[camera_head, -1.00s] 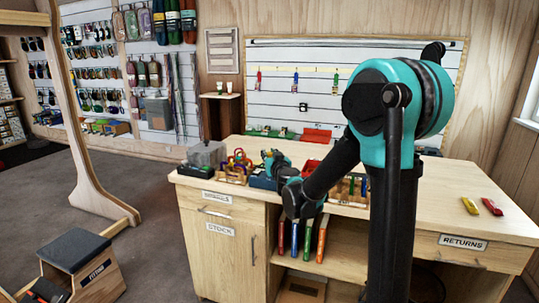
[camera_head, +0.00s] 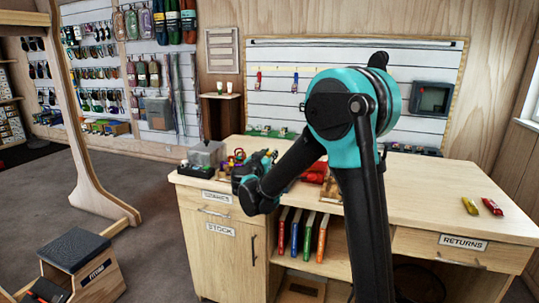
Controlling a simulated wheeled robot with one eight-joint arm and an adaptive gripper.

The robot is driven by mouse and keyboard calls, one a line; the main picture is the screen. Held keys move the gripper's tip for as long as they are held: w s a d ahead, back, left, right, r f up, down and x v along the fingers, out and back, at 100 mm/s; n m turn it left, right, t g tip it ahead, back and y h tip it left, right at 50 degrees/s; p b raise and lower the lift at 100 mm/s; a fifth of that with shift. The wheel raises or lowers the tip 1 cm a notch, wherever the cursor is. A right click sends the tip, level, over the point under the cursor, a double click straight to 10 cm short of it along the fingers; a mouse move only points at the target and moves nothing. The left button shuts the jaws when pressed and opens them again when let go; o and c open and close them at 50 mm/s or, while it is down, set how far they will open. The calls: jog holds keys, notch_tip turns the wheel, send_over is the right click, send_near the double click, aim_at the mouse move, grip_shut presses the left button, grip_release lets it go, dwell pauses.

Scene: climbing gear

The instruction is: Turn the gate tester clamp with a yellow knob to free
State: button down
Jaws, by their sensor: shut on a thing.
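My gripper (camera_head: 268,157) is low over the workbench, at its back left, with its teal body turned away from me. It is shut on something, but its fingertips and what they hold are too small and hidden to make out. I cannot pick out a clamp with a yellow knob for certain. Small clamp-like pieces stand on a green strip (camera_head: 258,133) at the back of the bench, behind the gripper. My wrist and forearm cover part of the bench around the gripper.
The wooden workbench (camera_head: 420,190) is clear at the right, apart from a yellow piece (camera_head: 469,206) and a red piece (camera_head: 491,206). A grey clear box (camera_head: 207,153) stands left of my gripper. Red items (camera_head: 315,172) lie right of it. Several coloured binders (camera_head: 295,233) stand below.

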dwell(0.4)
jog(key=c, duration=1.3)
grip_release()
jog(key=v, duration=1.2)
jog(key=shift+w+r, duration=0.1)
